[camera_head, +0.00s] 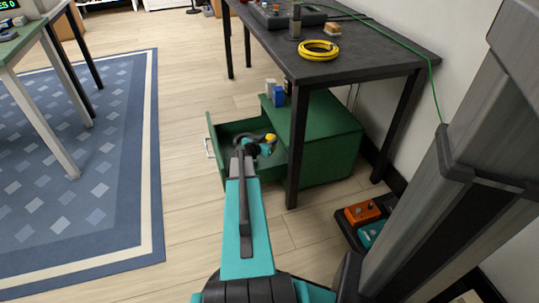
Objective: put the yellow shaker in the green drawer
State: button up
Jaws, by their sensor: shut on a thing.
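The yellow shaker (270,138) shows as a small yellow shape at the end of my arm. My gripper (262,147) is shut on it, and the jaws hide part of it. The green drawer (212,140) is pulled out to the left from a green cabinet (330,140) under the dark table. The gripper and shaker appear over the open drawer, near its cabinet side. I cannot tell from this single view how high the shaker is above the drawer floor.
A dark table (370,58) stands over the cabinet, its front leg (293,150) close to the drawer on the right. Blue and white items (278,95) stand on the cabinet top. A tray with orange and teal boxes (362,212) lies at right. Floor left of the drawer is clear.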

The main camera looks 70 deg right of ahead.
jog(key=shift+f+b, duration=0.5)
jog(key=shift+f, duration=1.8)
jog(key=shift+f+b, duration=0.75)
jog(key=shift+f, duration=1.7)
jog(key=o, duration=1.1)
jog(key=shift+r, duration=0.1)
jog(key=p+v, duration=0.1)
jog(key=v, duration=1.1)
jog(key=shift+p, duration=0.3)
